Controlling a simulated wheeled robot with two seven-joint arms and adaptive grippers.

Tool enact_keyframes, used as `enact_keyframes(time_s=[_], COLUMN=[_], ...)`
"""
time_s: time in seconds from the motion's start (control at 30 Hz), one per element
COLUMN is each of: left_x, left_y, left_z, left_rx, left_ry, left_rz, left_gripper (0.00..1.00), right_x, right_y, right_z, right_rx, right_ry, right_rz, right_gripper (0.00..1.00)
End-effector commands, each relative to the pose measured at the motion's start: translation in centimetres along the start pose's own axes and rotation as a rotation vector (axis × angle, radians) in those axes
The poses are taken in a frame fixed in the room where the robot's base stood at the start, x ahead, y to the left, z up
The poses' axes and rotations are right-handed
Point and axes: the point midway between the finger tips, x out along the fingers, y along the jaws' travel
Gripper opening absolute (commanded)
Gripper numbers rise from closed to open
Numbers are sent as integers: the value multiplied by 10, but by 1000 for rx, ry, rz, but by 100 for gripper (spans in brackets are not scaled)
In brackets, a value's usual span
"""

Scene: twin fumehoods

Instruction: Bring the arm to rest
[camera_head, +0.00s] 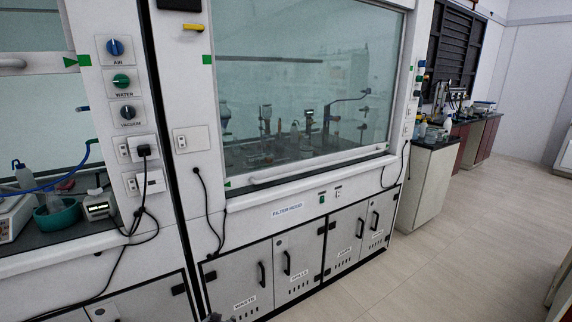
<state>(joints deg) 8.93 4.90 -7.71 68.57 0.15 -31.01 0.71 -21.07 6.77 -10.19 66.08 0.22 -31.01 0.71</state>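Neither of my grippers can be made out in the head view, and no arm is clearly seen. A small dark shape (213,317) pokes in at the bottom edge, too little of it showing to tell what it is. The middle fumehood (290,207) stands ahead with its glass sash (300,90) down. Several pieces of glassware and lab gear show dimly behind the glass.
The left fumehood (60,251) holds a teal bowl (58,218), a bottle (25,177) and a white balance (14,217). Black cables hang from its sockets (146,147). A side bench (428,180) stands at the right. The tiled floor (450,260) is clear.

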Motion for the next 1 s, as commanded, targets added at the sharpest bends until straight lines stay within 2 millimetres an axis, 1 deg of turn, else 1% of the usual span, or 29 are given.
enact_keyframes(time_s=[0.03, 0.07, 0.1, 0.27, 0.3, 0.37, 0.4, 0.47, 0.5, 0.57, 0.6, 0.67, 0.7, 0.83, 0.87, 0.9, 1.0], left_x=[1, 1, 0, -5, -8, -13, -16, -23, -28, -37, -43, -52, -59, -81, -84, -90, -103], left_y=[4, 6, 8, 18, 21, 25, 28, 32, 35, 38, 41, 44, 46, 51, 52, 53, 56], left_z=[26, 39, 58, 131, 150, 176, 194, 221, 239, 265, 282, 308, 325, 372, 380, 392, 415], left_rx=[4, 6, 9, 20, 23, 27, 30, 34, 36, 39, 41, 43, 45, 46, 46, 47, 47], left_ry=[-32, -49, -72, -161, -183, -214, -235, -267, -288, -319, -339, -370, -390, -448, -458, -473, -502], left_rz=[5, 7, 10, 23, 26, 31, 35, 41, 45, 51, 54, 59, 62, 70, 72, 74, 78], left_gripper=[57, 57, 57, 57, 57, 57, 57, 57, 57, 57, 57, 57, 57, 57, 57, 57, 57], right_x=[0, 0, 0, 0, 0, 0, 0, 0, 0, 0, 0, 0, 0, 0, 0, 0, 0], right_y=[0, 0, 0, 0, 0, 0, 0, 0, 0, 0, 0, 0, 0, 0, 0, 0, 0], right_z=[0, 0, 0, 0, 0, 0, 0, 0, 0, 0, 0, 0, 0, 0, 0, 0, 0], right_rx=[0, 0, 0, 0, 0, 0, 0, 0, 0, 0, 0, 0, 0, 0, 0, 0, 0], right_ry=[0, 0, 0, 0, 0, 0, 0, 0, 0, 0, 0, 0, 0, 0, 0, 0, 0], right_rz=[0, 0, 0, 0, 0, 0, 0, 0, 0, 0, 0, 0, 0, 0, 0, 0, 0], right_gripper=[0, 0, 0, 0, 0, 0, 0, 0, 0, 0, 0, 0, 0, 0, 0, 0, 0])
